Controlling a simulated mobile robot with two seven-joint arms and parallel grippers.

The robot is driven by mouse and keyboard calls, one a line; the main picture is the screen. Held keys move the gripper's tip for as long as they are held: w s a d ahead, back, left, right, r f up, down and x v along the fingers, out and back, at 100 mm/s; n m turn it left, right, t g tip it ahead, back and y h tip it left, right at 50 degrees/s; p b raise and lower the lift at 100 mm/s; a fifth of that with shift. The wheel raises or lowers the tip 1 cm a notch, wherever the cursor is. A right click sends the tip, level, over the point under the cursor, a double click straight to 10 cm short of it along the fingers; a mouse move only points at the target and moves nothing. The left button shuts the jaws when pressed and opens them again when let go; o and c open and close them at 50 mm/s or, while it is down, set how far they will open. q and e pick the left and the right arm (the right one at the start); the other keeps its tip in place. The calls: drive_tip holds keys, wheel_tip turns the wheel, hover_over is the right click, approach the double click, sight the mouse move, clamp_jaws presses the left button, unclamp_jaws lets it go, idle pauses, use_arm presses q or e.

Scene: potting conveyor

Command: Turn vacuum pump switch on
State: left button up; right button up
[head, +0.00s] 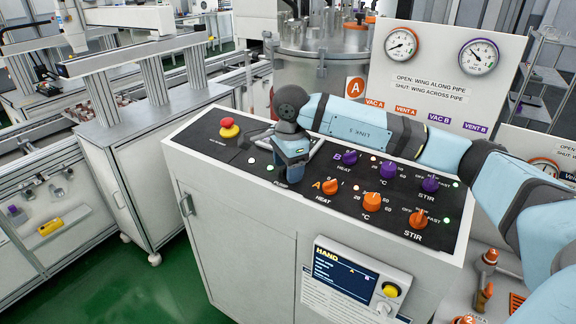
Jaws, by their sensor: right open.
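The black-topped control panel (228,158) spans the white cabinet in the middle of the head view. My right gripper (289,180) points down over the left-middle of the panel, left of the orange A heat knob (330,187). Its wrist and body hide part of the panel and its labels. I cannot make out a vacuum pump switch; small fittings and lit lamps (252,160) show left of the gripper. Whether the fingers touch anything is unclear. My left gripper is out of view.
A red emergency button (229,128) stands at the panel's back left. Purple knobs (388,170) and orange knobs (373,198) are to the right. A display box (345,275) hangs on the front. A steel vessel (325,55) and a gauge board (440,75) stand behind.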

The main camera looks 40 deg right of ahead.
wheel_tip(320, 180, up, 14)
drive_tip(key=s+b, duration=0.1)
drive_tip(key=shift+s+f, duration=0.1)
idle(0.6)
